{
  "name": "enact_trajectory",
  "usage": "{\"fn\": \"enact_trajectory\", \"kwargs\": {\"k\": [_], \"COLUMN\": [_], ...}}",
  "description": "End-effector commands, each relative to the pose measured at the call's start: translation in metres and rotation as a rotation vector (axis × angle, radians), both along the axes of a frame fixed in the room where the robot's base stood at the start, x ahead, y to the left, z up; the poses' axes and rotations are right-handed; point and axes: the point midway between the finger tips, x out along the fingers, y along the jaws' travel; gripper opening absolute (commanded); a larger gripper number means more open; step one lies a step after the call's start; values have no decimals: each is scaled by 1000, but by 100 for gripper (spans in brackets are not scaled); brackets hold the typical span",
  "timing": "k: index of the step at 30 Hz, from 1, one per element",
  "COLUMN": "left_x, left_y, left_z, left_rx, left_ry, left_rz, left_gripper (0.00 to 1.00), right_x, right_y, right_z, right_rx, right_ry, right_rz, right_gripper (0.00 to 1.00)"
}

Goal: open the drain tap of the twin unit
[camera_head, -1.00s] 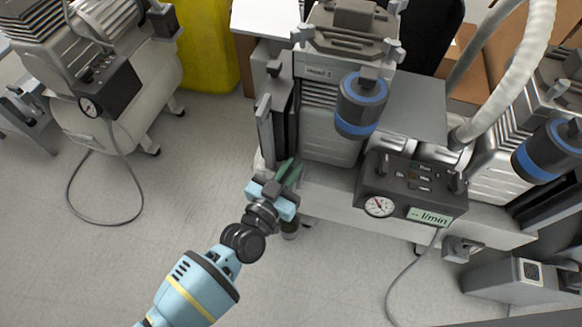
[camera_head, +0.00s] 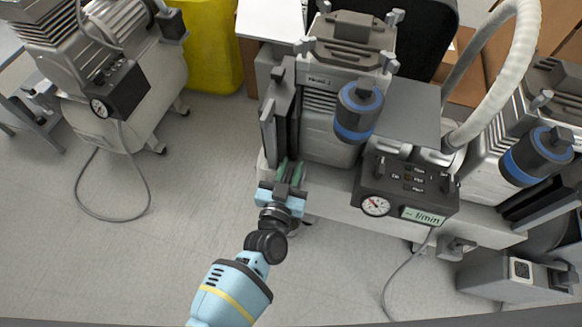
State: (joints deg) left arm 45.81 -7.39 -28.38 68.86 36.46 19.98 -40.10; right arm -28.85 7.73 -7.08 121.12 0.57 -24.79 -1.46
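The twin unit (camera_head: 335,185) stands at centre right, with two finned pump heads on a pale tank and a dark control panel (camera_head: 407,188) with a gauge at its front. My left gripper (camera_head: 290,170) is at the tank's left front end, below the left pump head. Its green fingers point away from me and stand a little apart, with no held thing visible between them. I cannot make out the drain tap; the gripper and wrist cover part of that end of the tank. My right gripper is not in view.
Another compressor (camera_head: 145,95) with a gauge box and a looping cable stands at the left. A yellow container (camera_head: 212,50) is behind. A grey box (camera_head: 515,280) sits at the lower right. The floor left of my arm is clear.

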Motion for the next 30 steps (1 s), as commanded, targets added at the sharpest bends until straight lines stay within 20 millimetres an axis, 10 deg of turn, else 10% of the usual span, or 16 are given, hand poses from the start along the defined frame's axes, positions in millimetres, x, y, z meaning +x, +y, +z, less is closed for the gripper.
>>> {"fn": "enact_trajectory", "kwargs": {"k": [13,30], "left_x": [-6,-73], "left_y": [2,22], "left_z": [0,1], "left_rx": [1,-1], "left_ry": [2,0], "left_rz": [-1,-1], "left_gripper": [33,33], "right_x": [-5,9], "right_y": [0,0], "right_z": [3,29], "right_rx": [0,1], "right_ry": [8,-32], "right_rz": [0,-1], "right_gripper": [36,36]}}
